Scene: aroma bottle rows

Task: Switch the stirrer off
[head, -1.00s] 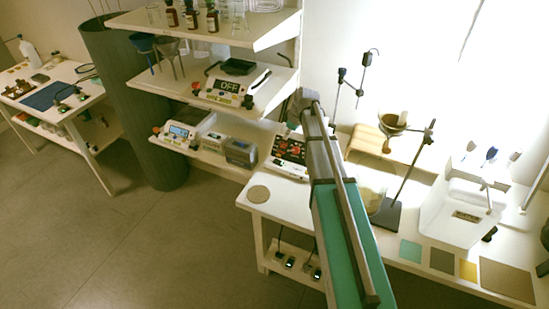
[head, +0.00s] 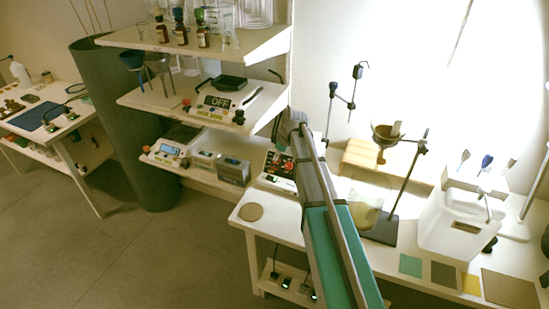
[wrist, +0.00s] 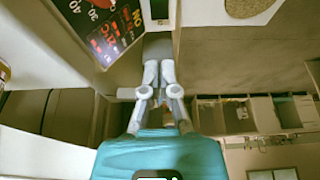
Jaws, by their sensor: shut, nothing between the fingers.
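I cannot tell for certain which device is the stirrer. A white device with a black top and a display reading OFF (head: 222,103) stands on the middle shelf. A device with a lit blue display (head: 170,150) stands on the lower shelf. A dark panel with red lit marks (head: 279,163) stands at the bench's left end, partly behind my arm; it also shows at upper left in the wrist view (wrist: 115,35). My gripper (wrist: 160,66) is shut and empty, fingertips together, to the right of and below that panel in the wrist view. In the head view my arm hides the fingertips.
Bottles (head: 180,28) stand on the top shelf. A grey box (head: 233,171) sits at the lower shelf's right end. A round cork mat (head: 251,212) lies at the bench's left corner. A stand (head: 405,190) with a funnel and a white tub (head: 460,222) are right of my arm.

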